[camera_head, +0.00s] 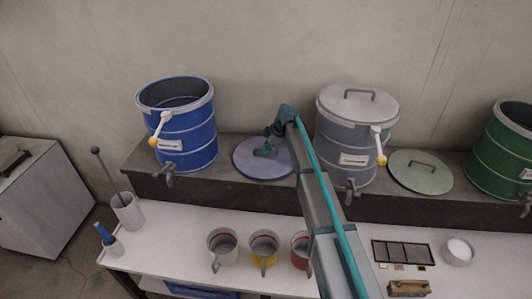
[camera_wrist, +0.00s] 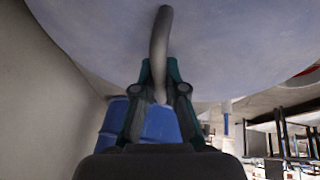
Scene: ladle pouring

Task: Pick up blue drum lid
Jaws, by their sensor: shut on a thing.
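The blue drum lid (camera_head: 248,168), a grey-blue disc, appears flat at the ledge between the blue drum and the grey drum. My gripper (camera_head: 265,149) is over the lid's middle. In the wrist view my gripper (camera_wrist: 160,70) is shut on the lid's grey bar handle (camera_wrist: 161,35), with the lid's face (camera_wrist: 230,45) filling the top of the picture. I cannot tell whether the lid touches the ledge. The open blue drum (camera_head: 188,135) stands to the left, its top uncovered. It also shows behind the fingers in the wrist view (camera_wrist: 160,122).
The lidded grey drum (camera_head: 345,135) stands right of my gripper. A green lid (camera_head: 420,173) lies on the ledge beside the green drum (camera_head: 500,150). Three mugs (camera_head: 222,246) stand on the white table below.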

